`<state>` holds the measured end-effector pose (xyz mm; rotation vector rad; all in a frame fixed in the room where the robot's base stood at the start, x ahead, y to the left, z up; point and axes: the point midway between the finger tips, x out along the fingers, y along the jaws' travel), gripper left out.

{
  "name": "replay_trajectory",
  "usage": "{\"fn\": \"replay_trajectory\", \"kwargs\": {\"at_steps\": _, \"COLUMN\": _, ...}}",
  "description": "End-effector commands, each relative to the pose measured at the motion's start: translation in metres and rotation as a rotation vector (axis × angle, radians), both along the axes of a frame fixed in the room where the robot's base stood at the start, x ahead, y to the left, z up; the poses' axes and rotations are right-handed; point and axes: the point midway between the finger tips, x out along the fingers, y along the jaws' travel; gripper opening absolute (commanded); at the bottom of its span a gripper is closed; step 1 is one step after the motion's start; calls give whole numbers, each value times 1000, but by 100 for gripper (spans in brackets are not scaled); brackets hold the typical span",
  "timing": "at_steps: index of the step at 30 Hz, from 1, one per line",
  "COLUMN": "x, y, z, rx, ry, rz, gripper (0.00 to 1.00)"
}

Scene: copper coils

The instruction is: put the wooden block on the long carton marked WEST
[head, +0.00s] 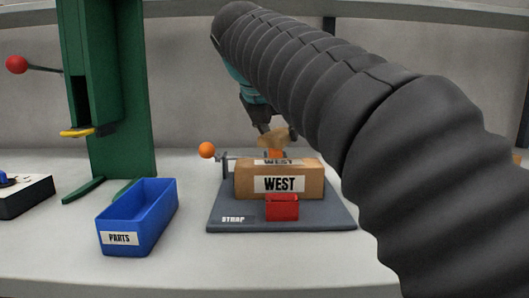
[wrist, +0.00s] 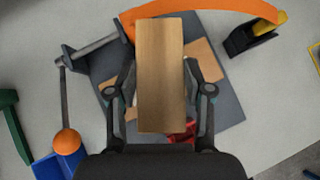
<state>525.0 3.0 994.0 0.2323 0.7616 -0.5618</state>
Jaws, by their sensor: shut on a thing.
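The wooden block (head: 272,140) is between the fingers of my gripper (head: 271,131), which is shut on it. In the wrist view the block (wrist: 160,75) is a long plank lying lengthwise between the two fingers (wrist: 160,68). The long carton marked WEST (head: 309,181) is brown, with white labels on its front and top, and lies on a dark grey base. In the head view the block shows above the carton's top, apart from it. In the wrist view the carton (wrist: 204,62) shows partly on both sides of the block, which hides its middle.
The grey base marked STRAP (head: 338,218) bears an orange strap (head: 276,153), a lever with an orange ball (head: 207,150) and a red piece (head: 282,207) in front of the carton. A blue PARTS bin (head: 144,240) and a green press (head: 140,100) stand left.

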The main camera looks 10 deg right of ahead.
Motion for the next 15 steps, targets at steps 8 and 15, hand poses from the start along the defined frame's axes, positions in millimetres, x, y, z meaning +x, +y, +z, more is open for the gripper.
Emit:
{"fn": "replay_trajectory", "kwargs": {"at_steps": 8, "x": 1, "y": 2, "z": -26, "rx": -1, "ry": 2, "rz": 1, "gripper": 16}}
{"fn": "replay_trajectory", "kwargs": {"at_steps": 15, "x": 1, "y": 1, "z": -41, "rx": 0, "ry": -1, "rz": 1, "gripper": 16}}
